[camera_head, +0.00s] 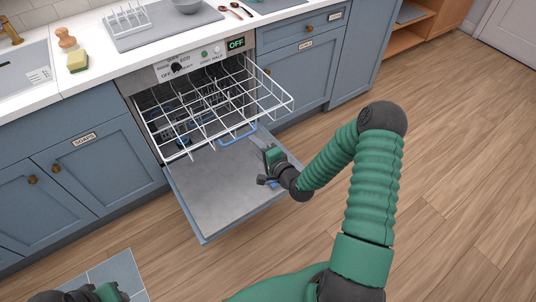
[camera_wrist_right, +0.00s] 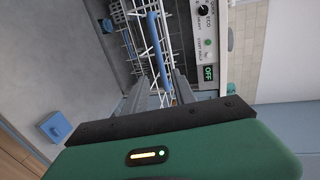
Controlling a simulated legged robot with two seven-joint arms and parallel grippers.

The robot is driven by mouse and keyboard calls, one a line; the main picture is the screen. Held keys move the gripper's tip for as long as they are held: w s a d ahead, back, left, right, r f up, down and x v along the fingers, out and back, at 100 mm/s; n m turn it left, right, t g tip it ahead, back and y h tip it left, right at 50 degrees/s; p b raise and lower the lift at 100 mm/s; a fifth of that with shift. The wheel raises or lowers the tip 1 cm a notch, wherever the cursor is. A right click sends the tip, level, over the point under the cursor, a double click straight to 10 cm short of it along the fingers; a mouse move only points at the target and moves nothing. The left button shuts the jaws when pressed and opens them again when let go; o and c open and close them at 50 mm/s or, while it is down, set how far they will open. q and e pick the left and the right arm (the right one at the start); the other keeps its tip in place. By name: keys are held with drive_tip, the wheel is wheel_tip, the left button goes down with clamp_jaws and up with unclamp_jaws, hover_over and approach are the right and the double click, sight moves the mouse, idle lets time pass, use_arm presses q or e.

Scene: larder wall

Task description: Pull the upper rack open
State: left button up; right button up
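The upper rack (camera_head: 205,105) is a white wire basket standing partly out of the dishwasher, above the lowered door. Its blue handle (camera_head: 238,134) runs along the front edge and also shows in the right wrist view (camera_wrist_right: 155,42). My right gripper (camera_head: 258,143) is at the right end of this handle. In the right wrist view its fingers (camera_wrist_right: 161,84) are apart, with the blue bar between them and gaps at the sides. Whether a finger touches the bar is unclear. My left gripper (camera_head: 108,292) is at the lower left edge, its fingers not clear.
The dishwasher door (camera_head: 225,195) lies open below the rack, with a small blue piece (camera_wrist_right: 55,125) on it. The control panel (camera_head: 195,60) reads OFF. Blue cabinets (camera_head: 90,165) flank the machine. The counter holds a sponge (camera_head: 77,60) and brush (camera_head: 66,38).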

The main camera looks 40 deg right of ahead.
drive_tip(key=p+v, duration=0.1)
drive_tip(key=v, duration=0.8)
drive_tip(key=shift+s, duration=0.25)
drive_tip(key=shift+a, duration=0.1)
drive_tip(key=s+a+f+n+g+y, duration=0.1)
drive_tip(key=a+f+n+g, duration=0.2)
drive_tip(key=a+n+g, duration=0.6)
drive_tip(key=s+a+r+n+g, duration=0.4)
drive_tip(key=s+a+r+n, duration=0.35)
drive_tip(key=s+n, duration=0.25)
drive_tip(key=w+p+v, duration=0.3)
drive_tip(key=p+v, duration=1.2)
drive_tip(key=shift+d+r, duration=0.35)
drive_tip(key=shift+r, duration=0.3)
